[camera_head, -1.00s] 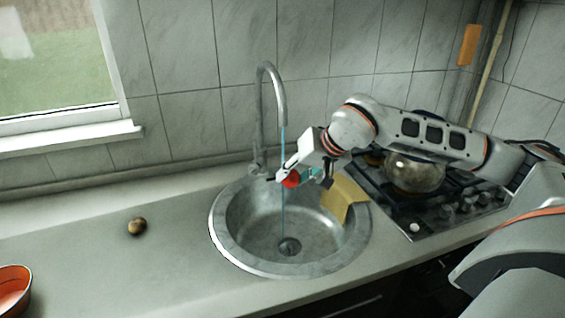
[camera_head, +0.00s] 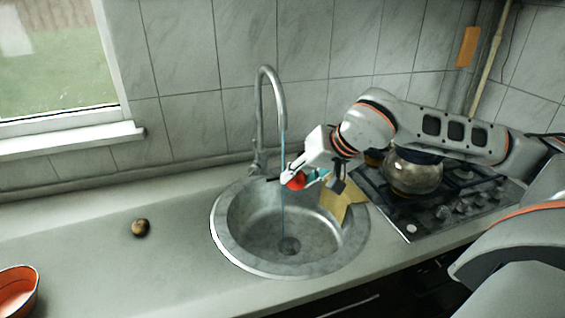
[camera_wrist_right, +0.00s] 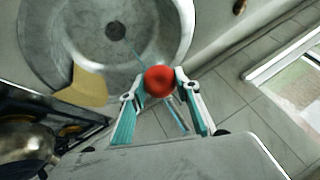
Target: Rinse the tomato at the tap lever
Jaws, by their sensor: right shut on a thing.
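The red tomato (camera_head: 297,181) is held over the back right part of the sink, beside the thin stream of water. It also shows in the right wrist view (camera_wrist_right: 159,80). My right gripper (camera_head: 291,179) is shut on the tomato, with a finger on either side of it in the wrist view. The curved metal tap (camera_head: 262,110) stands behind the sink, and its water (camera_head: 283,150) runs down toward the drain. The tap's lever (camera_head: 259,165) is low on the tap body. My left gripper is in neither view.
The round metal sink (camera_head: 232,252) has a yellow cloth (camera_head: 345,197) on its right rim. A stove (camera_head: 400,215) with a shiny pot (camera_head: 414,175) is to the right. A small brown round thing (camera_head: 140,228) and an orange pot (camera_head: 18,290) are on the left counter, which is otherwise clear.

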